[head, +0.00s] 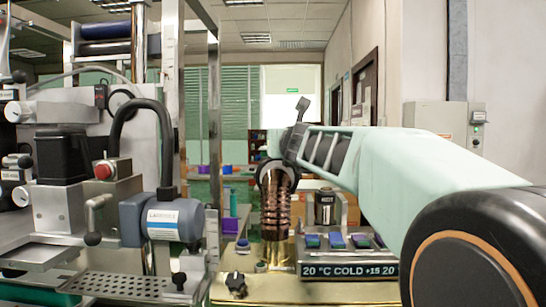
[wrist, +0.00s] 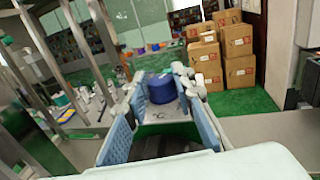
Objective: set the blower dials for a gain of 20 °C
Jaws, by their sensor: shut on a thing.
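In the head view a dark display panel (head: 348,271) reads "20 °C COLD +15 20". Several small blue and green pieces sit in a grey tray (head: 305,252) above it. A black knob-like part (head: 237,284) stands left of the panel on the tan bench; whether it is a blower dial I cannot tell. A coppery ribbed column (head: 275,205) stands below the end of my arm. In the wrist view my gripper (wrist: 163,84) has its blue-padded fingers around a dark blue cylinder (wrist: 166,96). The fingers cannot be made out in the head view.
A machine with a grey motor (head: 162,220) and black hose fills the left. A metal post (head: 214,130) rises beside it. A dark cylinder (head: 325,207) stands behind the tray. In the wrist view stacked cartons (wrist: 222,55) stand on a green floor.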

